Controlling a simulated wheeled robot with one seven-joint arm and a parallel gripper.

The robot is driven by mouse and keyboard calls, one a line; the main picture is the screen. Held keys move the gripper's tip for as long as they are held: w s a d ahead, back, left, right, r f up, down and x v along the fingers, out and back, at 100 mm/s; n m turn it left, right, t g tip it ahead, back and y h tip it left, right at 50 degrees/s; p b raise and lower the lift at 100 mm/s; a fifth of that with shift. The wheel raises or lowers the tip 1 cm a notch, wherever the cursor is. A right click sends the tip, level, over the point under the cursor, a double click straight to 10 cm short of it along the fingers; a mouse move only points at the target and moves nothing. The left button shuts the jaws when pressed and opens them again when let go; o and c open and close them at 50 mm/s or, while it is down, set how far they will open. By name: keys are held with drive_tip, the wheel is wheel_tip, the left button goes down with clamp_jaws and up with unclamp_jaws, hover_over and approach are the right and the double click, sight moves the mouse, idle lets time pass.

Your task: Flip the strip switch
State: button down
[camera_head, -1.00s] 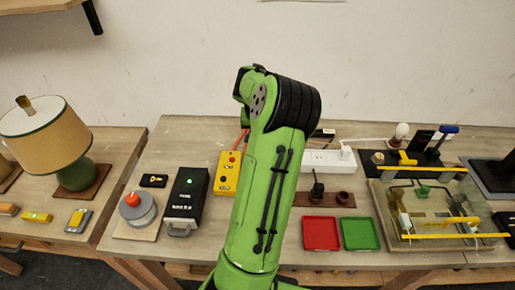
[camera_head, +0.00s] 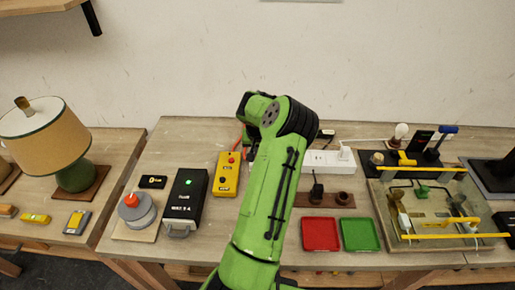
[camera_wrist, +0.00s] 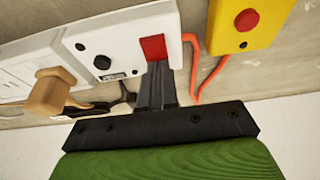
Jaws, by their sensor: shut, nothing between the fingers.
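The white power strip (camera_head: 322,158) lies at the back of the table in the head view, partly behind my arm. In the wrist view the strip (camera_wrist: 100,50) runs across the upper left, with its red switch (camera_wrist: 153,47) near its right end. My gripper (camera_wrist: 156,68) is shut and empty. Its fingertips are right at the lower edge of the red switch in the picture; I cannot tell whether they touch it. In the head view the switch and fingertips are hidden behind my arm.
A tan plug (camera_wrist: 48,95) sits in the strip. A yellow box (camera_head: 227,174) with a red button stands beside the strip's switch end, with an orange cable between them. A black box (camera_head: 185,203), red tray (camera_head: 320,234) and green tray (camera_head: 360,234) are nearer the front.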

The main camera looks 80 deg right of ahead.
drive_tip(key=shift+f, duration=0.15)
drive_tip(key=shift+a, duration=0.3)
drive_tip(key=shift+s+a+b, duration=0.15)
drive_tip(key=shift+a+b, duration=0.25)
drive_tip(key=shift+a, duration=0.2)
